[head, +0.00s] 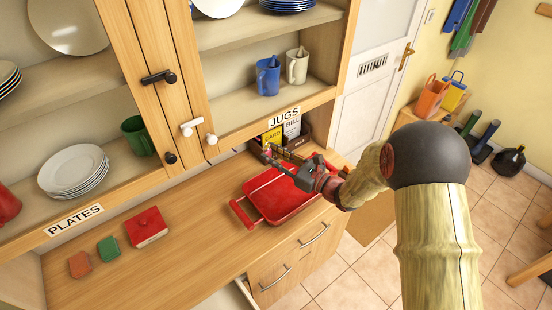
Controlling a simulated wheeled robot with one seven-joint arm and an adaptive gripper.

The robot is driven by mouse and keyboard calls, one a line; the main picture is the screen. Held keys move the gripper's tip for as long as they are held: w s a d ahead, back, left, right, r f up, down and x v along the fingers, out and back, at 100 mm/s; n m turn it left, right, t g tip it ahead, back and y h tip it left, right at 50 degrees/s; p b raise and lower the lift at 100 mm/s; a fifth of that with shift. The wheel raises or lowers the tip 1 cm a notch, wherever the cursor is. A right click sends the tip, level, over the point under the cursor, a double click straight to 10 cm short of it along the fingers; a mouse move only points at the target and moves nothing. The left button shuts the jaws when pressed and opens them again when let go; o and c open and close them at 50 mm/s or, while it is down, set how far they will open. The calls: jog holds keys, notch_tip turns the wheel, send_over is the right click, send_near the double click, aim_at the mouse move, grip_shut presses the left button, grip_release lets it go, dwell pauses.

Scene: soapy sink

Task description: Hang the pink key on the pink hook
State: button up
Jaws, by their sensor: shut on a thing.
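My gripper (280,165) reaches in from the right over the back of the counter, above the far end of the red tray. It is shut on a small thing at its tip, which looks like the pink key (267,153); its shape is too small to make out. The tip is close in front of the dark letter box and a small yellowish rack (290,156). I cannot tell whether the key touches either. I cannot make out the pink hook.
The red tray (245,214) lies on the counter under my arm. The letter box holds a yellow card (271,138) and a white bill (292,125). A red box (146,227) and green (108,248) and orange (80,264) pieces lie left. Cupboard shelves stand above.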

jog(key=w+a+f+b, duration=0.1)
jog(key=w+a+b, duration=0.1)
jog(key=w, duration=0.3)
jog(key=shift+w+a+f, duration=0.2)
jog(key=shift+w+a, duration=0.1)
jog(key=shift+a, duration=0.6)
dwell(0.8)
jog(key=o, duration=1)
jog(key=shift+d, duration=0.1)
